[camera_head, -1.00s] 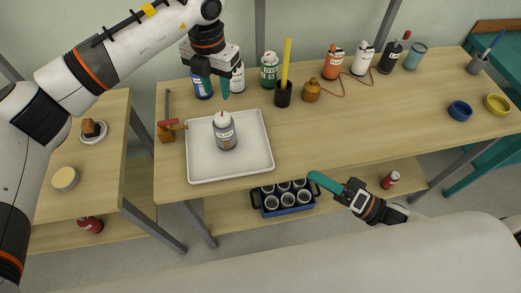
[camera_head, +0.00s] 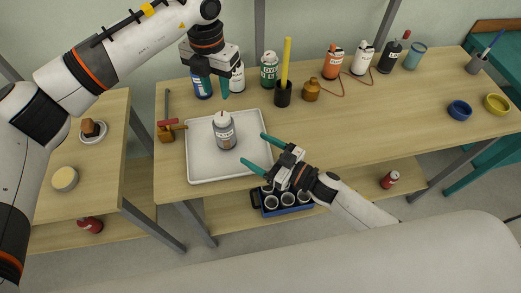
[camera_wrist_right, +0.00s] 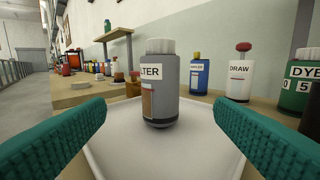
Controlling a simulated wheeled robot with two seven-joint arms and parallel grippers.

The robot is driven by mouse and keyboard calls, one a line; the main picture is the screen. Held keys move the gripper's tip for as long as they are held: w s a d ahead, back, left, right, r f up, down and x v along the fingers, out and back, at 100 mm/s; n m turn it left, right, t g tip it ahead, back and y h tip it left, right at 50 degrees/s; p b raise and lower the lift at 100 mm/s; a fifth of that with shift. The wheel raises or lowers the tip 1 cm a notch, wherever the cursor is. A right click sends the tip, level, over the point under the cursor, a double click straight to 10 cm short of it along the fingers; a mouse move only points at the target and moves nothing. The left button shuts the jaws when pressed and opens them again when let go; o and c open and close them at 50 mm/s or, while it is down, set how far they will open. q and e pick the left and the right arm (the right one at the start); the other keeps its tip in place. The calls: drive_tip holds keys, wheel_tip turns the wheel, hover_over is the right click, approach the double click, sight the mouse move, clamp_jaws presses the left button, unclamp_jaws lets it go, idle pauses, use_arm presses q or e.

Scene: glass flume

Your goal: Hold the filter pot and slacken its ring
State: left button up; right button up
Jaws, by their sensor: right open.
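The filter pot (camera_head: 226,138) is a grey bottle with a white ribbed ring (camera_head: 221,118) on top, standing upright on the white tray (camera_head: 200,171). In the right wrist view the pot (camera_wrist_right: 165,90) stands straight ahead, its label partly readable as "TER", its white ring (camera_wrist_right: 159,46) at the top. My right gripper (camera_head: 253,150) is open and empty at the tray's right side, its two green fingers pointing at the pot, not touching it. My left gripper (camera_head: 218,88) hangs above the back of the table, behind the pot and apart from it; its finger gap is unclear.
A blue bottle (camera_head: 203,90), a green dye bottle (camera_head: 269,72) and a dark cup with a yellow stick (camera_head: 283,95) stand behind the tray. A wooden tool with a red part (camera_head: 168,131) lies left of it. The table's right middle is clear.

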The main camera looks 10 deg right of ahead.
sight(222, 117)
drive_tip(key=x, duration=1.2)
use_arm(q)
drive_tip(key=shift+o, duration=0.4)
use_arm(e)
drive_tip(key=c, duration=1.1)
use_arm(q)
drive_tip(key=shift+o, duration=1.2)
drive_tip(key=shift+f, duration=0.15)
use_arm(e)
drive_tip(key=shift+c, duration=0.2)
use_arm(q)
wheel_tip(222, 117, down, 2)
drive_tip(key=shift+f+n, duration=0.25)
drive_tip(key=shift+n, duration=0.45)
drive_tip(key=shift+f, duration=3.55)
